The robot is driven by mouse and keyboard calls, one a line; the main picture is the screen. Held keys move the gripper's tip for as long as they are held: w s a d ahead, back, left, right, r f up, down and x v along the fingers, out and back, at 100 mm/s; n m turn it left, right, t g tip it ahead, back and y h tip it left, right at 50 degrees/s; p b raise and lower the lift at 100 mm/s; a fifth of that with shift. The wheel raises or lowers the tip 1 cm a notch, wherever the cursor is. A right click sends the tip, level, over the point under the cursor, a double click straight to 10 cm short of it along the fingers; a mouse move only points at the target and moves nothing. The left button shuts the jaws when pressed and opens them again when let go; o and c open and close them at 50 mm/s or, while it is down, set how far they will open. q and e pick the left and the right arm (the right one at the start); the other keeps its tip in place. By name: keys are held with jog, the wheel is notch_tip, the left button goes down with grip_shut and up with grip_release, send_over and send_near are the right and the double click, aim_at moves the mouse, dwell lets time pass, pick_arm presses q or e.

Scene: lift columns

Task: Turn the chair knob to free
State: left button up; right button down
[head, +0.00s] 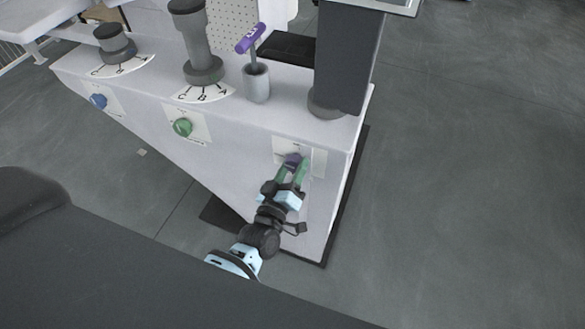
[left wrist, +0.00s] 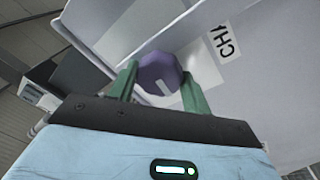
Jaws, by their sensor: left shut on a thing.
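The chair knob (head: 292,160) is purple and faceted, on a white plate at the right end of the bench's front face. It also shows in the left wrist view (left wrist: 160,73), with a pale pointer mark on it. My left gripper (head: 294,167) reaches up from below and is shut on the knob, a green finger on each side. Writing on the plate is too small or hidden to read which setting the mark points at. My right gripper is not in view.
A green knob (head: 182,127) and a blue knob (head: 98,101) sit further left on the white bench (head: 230,150). Grey columns with lettered dials and a grey cup (head: 256,84) with a purple-handled tool stand on top. The grey floor (head: 470,190) at the right is clear.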

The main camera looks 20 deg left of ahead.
pick_arm(q)
jog(key=shift+d+f+n, duration=0.1)
jog(key=shift+n, duration=0.5)
jog(key=o, duration=1)
jog(key=shift+c, duration=0.2)
jog(key=shift+s, duration=0.1)
jog(key=s, duration=0.7)
jog(key=shift+s+f, duration=0.35)
